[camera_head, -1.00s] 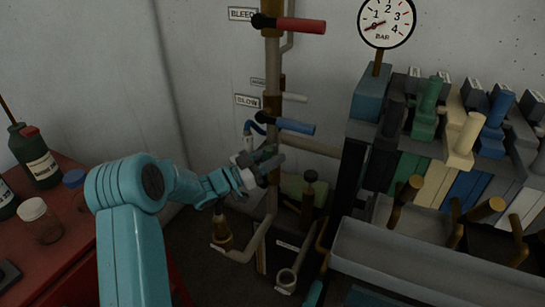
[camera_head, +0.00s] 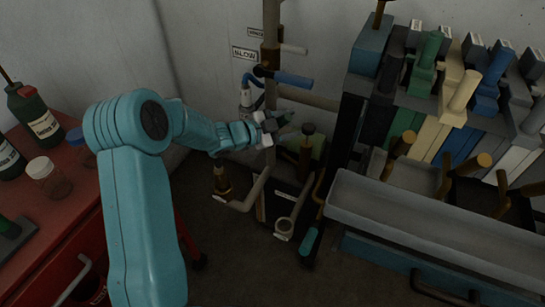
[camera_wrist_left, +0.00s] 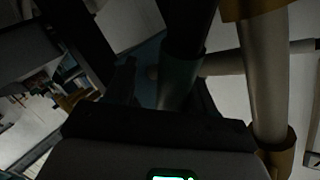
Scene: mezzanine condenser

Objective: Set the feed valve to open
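My left gripper (camera_head: 272,126) is at the vertical pipe (camera_head: 270,92), below the blue lever (camera_head: 283,77) beside the BLOW label (camera_head: 244,54). A dark green lever handle (camera_head: 286,118) shows just at its fingertips. In the left wrist view, a dark green handle (camera_wrist_left: 181,82) stands between the two dark fingers, with a gap on its left side. The fingers look open around it; contact on the right side is unclear. No label reading FEED can be made out, so I cannot confirm which valve this is. My right gripper is out of view.
A rack of coloured levers (camera_head: 455,90) and a grey trough (camera_head: 430,220) stand to the right. A red cabinet (camera_head: 70,205) with bottles and jars is at left. Dark floor lies below.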

